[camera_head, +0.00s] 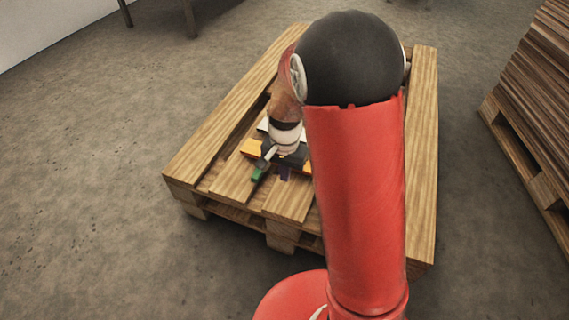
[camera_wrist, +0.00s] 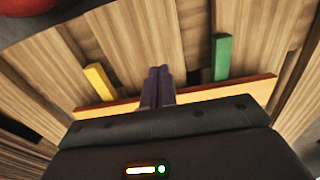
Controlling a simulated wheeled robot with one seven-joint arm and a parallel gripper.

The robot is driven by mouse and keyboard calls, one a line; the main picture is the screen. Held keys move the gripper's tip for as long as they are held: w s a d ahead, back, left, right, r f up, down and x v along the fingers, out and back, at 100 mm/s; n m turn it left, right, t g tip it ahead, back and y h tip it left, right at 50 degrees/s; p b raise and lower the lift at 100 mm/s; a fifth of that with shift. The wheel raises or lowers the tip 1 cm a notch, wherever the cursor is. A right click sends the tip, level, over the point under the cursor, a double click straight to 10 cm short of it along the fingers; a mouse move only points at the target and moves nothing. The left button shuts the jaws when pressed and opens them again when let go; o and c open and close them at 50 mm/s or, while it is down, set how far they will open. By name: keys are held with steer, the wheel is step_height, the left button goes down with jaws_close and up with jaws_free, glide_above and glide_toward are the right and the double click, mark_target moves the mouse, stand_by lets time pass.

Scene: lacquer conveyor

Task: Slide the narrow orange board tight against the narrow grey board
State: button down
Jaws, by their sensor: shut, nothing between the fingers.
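My gripper (camera_wrist: 159,70) is shut and empty; its two dark purple fingers lie side by side. In the wrist view an orange strip (camera_wrist: 228,91), which looks like the narrow orange board, runs across the picture behind the fingers. My gripper's body covers its lower edge, and I cannot tell whether the fingers touch it. In the head view my gripper (camera_head: 284,172) is low over the pallet's near-left part, with a yellow-orange piece (camera_head: 252,147) to its left. I cannot make out the narrow grey board; my gripper and arm cover much of that area.
A yellow bar (camera_wrist: 98,81) lies left of the fingers and a green bar (camera_wrist: 221,57) right of them. The wooden pallet (camera_head: 215,130) has gaps between its slats. Another stack of boards (camera_head: 535,95) stands at the right.

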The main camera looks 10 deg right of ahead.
mark_target(286, 188)
step_height(286, 188, down, 4)
steer(key=shift+d+r+b, duration=0.15)
steer(key=shift+b, duration=0.2)
steer(key=shift+w+d+r, duration=0.15)
steer(key=shift+w+d, duration=0.25)
steer(key=shift+w, duration=0.2)
steer(key=shift+w+d+r, duration=0.1)
steer(key=shift+w+d, duration=0.25)
steer(key=shift+w, duration=0.2)
steer(key=shift+w+d, duration=0.3)
steer(key=shift+w, duration=0.15)
steer(key=w+d, duration=0.1)
steer(key=w, duration=0.1)
steer(key=w+d+p, duration=0.1)
steer(key=w+d, duration=0.1)
steer(key=shift+w+d, duration=0.1)
steer(key=shift+w, duration=0.05)
